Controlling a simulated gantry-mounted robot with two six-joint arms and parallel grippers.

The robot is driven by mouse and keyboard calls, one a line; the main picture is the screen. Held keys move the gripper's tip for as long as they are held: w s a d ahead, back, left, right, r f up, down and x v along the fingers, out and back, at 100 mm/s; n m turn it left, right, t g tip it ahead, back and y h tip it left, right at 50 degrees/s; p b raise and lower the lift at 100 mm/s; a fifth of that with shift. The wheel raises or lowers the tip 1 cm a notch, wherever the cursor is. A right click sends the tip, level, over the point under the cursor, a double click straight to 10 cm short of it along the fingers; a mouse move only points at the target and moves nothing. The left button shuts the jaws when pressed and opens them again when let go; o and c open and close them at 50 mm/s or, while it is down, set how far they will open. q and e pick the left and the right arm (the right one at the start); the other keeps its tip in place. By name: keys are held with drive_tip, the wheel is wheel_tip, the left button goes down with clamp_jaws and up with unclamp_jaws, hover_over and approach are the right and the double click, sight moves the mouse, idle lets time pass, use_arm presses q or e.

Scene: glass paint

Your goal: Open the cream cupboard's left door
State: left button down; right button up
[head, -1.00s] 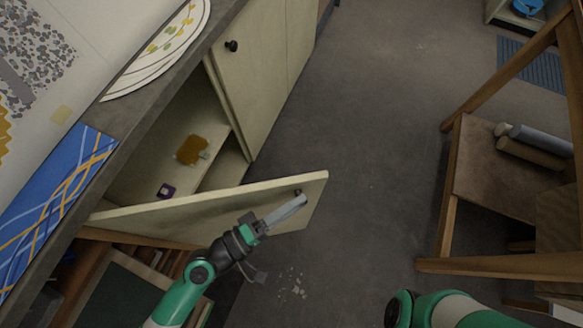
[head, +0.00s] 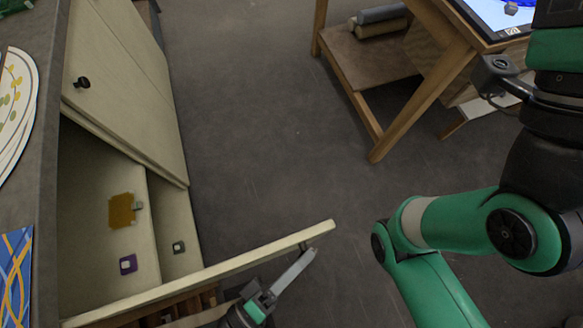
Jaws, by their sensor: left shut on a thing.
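The cream cupboard (head: 120,60) stands along the left side of the head view. Its left door (head: 215,272) is swung well out from the body, and the inside shows. My left gripper (head: 296,266) is at the outer face of this door near its free end, shut on the door's knob, which is mostly hidden by the fingers. The other door, with a black knob (head: 82,83), is closed. My right arm crosses the right side of the view; its gripper cannot be made out.
Inside the cupboard are an amber piece (head: 122,210) and a small purple-framed piece (head: 128,264). A wooden table (head: 440,75) with rolls on its shelf stands at the upper right. The grey floor (head: 260,120) between is clear.

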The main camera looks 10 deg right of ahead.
use_arm(q)
drive_tip(key=shift+s, duration=0.25)
drive_tip(key=shift+c, duration=2.4)
unclamp_jaws()
drive_tip(key=shift+d, duration=0.1)
